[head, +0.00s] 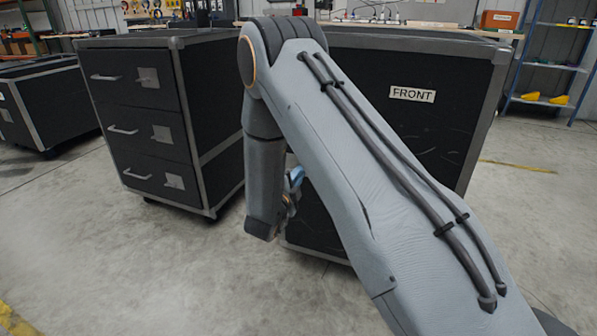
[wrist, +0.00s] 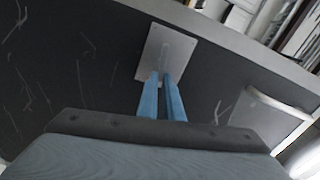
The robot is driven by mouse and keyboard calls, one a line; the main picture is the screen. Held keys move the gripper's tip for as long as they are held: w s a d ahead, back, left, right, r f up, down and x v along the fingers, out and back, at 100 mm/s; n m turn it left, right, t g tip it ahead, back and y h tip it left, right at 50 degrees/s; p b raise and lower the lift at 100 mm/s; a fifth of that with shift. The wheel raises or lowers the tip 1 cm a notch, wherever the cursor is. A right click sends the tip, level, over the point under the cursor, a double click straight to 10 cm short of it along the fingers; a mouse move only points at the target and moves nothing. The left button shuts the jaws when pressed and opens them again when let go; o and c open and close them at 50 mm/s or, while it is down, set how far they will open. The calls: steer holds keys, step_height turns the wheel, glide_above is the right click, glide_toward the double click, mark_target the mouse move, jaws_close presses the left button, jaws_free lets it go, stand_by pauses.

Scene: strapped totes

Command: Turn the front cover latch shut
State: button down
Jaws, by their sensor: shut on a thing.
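The front cover (head: 440,130) is the dark panel marked FRONT on the case at the right of the head view. It fills much of the wrist view as a scratched dark face (wrist: 75,60). The front cover latch (wrist: 160,48) shows in the wrist view as a pale plate with a slim lever on it. My gripper (wrist: 163,80) has its two blue fingers close together at the lower part of the plate, shut on the latch lever. Their tips cover part of it. In the head view my gripper (head: 294,182) shows only partly beside my arm, which hides the latch.
A pale handle (wrist: 282,106) is at the right in the wrist view. A dark three-drawer case (head: 150,125) with handles and latches stands to the left. Another dark case (head: 45,105) is at far left. Blue shelving (head: 545,65) stands at the right. Open floor lies in front.

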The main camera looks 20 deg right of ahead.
steer(key=shift+f+m, duration=0.3)
steer(key=shift+m, duration=0.8)
steer(key=c, duration=1.9)
jaws_free()
steer(key=shift+p+v, duration=1)
steer(key=shift+v, duration=2.85)
steer(key=shift+a, duration=0.15)
